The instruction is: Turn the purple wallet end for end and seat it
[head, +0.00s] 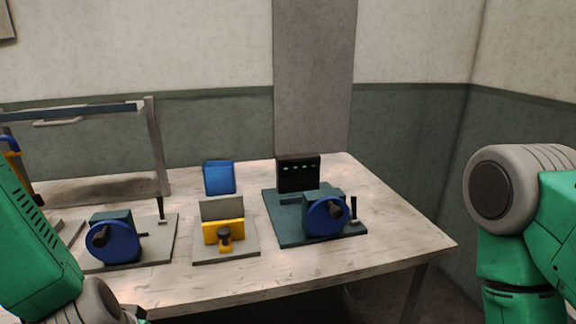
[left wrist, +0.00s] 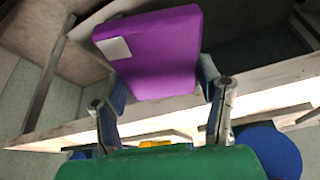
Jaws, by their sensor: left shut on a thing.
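The purple wallet (left wrist: 160,55) is a flat block with a pale square patch near its upper left corner; it shows only in the left wrist view. My left gripper (left wrist: 162,88) is shut on it, one finger on each side of its lower part. The wallet is held up in the air, in front of the table edge in that view. In the head view my left arm comes in at the lower left, and its gripper is out of frame. My right arm shows at the right edge, with its gripper out of view.
On the table (head: 310,272) stand a left blue-wheeled device (head: 120,240), a yellow clamp holder (head: 222,232), a right blue-wheeled device (head: 325,215), a blue block (head: 219,177) and a dark panel with green lights (head: 298,172). A grey frame (head: 155,145) stands at left. The table's right end is clear.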

